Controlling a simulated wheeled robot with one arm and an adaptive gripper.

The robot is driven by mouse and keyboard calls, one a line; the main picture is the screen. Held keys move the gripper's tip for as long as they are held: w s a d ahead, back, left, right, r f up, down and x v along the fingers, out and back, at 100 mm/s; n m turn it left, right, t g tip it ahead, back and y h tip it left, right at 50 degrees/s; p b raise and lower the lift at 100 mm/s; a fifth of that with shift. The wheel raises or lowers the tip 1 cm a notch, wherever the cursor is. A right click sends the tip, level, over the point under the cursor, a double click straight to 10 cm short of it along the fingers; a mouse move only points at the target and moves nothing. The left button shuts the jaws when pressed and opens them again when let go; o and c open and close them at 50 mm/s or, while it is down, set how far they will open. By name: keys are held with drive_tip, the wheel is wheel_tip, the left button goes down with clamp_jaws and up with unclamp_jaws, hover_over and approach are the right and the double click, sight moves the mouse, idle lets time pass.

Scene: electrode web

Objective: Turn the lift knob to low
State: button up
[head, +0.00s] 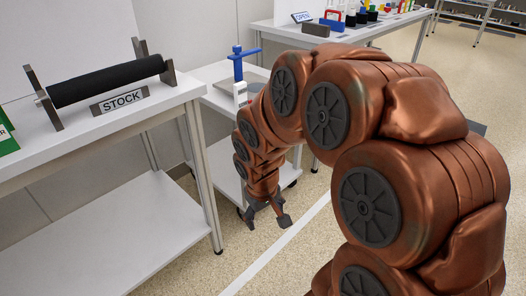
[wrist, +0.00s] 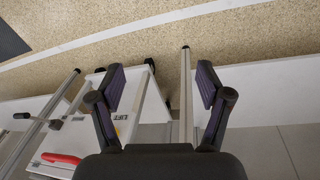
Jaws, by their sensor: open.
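My gripper (head: 267,212) hangs low beside the white cart in the head view, fingers spread and empty. In the wrist view my gripper (wrist: 161,84) is open with nothing between its dark fingers. A LIFT label (wrist: 121,115) shows on a white surface just left of the gripper, partly behind the left finger. I cannot clearly make out the lift knob or its setting; the finger may cover it. A dark handle (wrist: 55,124) and a red bar (wrist: 61,158) are farther left.
The white cart (head: 222,104) carries a blue upright stand (head: 238,66). A STOCK table (head: 188,92) with a black roller (head: 105,80) stands at the left. A back table (head: 275,30) holds an OPEN sign (head: 302,16) and small coloured items. The floor to the right of the cart is open.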

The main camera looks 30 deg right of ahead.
drive_tip(key=w+d+f+t, duration=0.2)
drive_tip(key=w+d+t, duration=0.15)
drive_tip(key=w, duration=0.45)
drive_tip(key=w+d+f+t+y, duration=0.1)
drive_tip(key=w+d+f+t, duration=0.1)
drive_tip(key=w+d, duration=0.4)
drive_tip(key=w+d+f+t, duration=0.2)
drive_tip(key=w+d+t, duration=0.15)
drive_tip(key=w, duration=0.55)
drive_tip(key=s+d+t+y, duration=0.1)
drive_tip(key=d+t+y, duration=0.3)
drive_tip(key=d+t, duration=0.35)
drive_tip(key=shift+m, duration=0.3)
drive_tip(key=shift+a+f+b+x, duration=0.15)
drive_tip(key=shift+b+x, duration=0.2)
drive_tip(key=shift+x, duration=0.9)
drive_tip(key=shift+f+b+x, duration=0.1)
drive_tip(key=shift+b+x, duration=0.2)
drive_tip(key=shift+x, duration=0.95)
drive_tip(key=shift+a+f+b+x, duration=0.15)
drive_tip(key=shift+b+x, duration=0.2)
drive_tip(key=shift+x, duration=0.95)
drive_tip(key=c, duration=1.2)
drive_tip(key=shift+o, duration=0.2)
drive_tip(key=shift+s, duration=0.1)
